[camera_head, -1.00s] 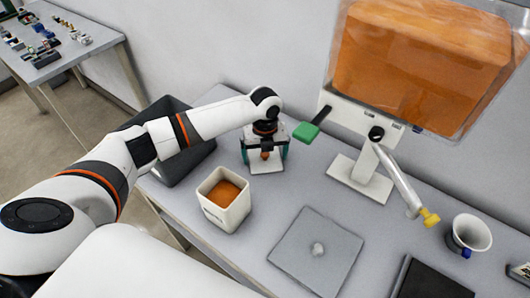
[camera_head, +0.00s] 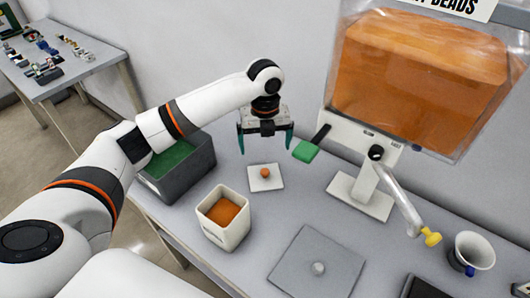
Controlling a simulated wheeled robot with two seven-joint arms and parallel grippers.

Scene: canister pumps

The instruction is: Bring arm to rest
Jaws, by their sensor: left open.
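My left arm (camera_head: 210,105) reaches in from the left across the table. My left gripper (camera_head: 265,152) points down with its two green-tipped fingers apart and nothing between them. It hangs above and behind a small white plate (camera_head: 274,182) that bears a small orange knob (camera_head: 265,173). The gripper is apart from the knob. My right gripper does not show.
A white canister (camera_head: 231,238) with orange contents stands in front of the plate. A dark bin (camera_head: 187,178) with a green inside is at left.

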